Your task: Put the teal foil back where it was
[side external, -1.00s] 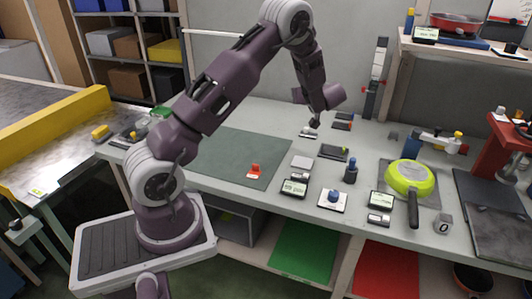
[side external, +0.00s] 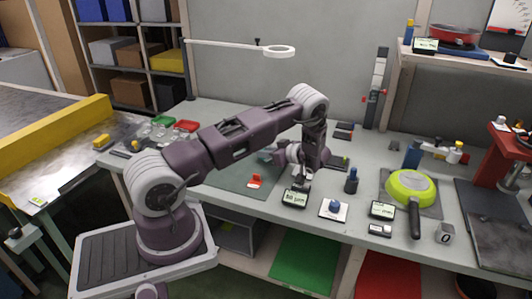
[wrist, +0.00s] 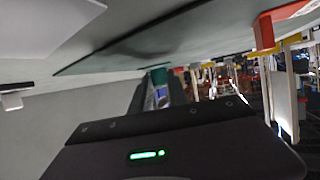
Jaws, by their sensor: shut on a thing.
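My gripper (side external: 301,185) is low over the bench, close behind the dark box with a pale display (side external: 294,199). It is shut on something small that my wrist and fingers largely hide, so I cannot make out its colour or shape. I cannot pick out the teal foil with certainty in either view.
A red piece on a white base (side external: 255,181) stands on the grey-green mat (side external: 228,177). A white pad with a blue knob (side external: 335,208), a dark blue bottle (side external: 351,181) and a lime pan (side external: 411,186) are to the right. Flat dark and red pieces (side external: 343,132) lie at the back.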

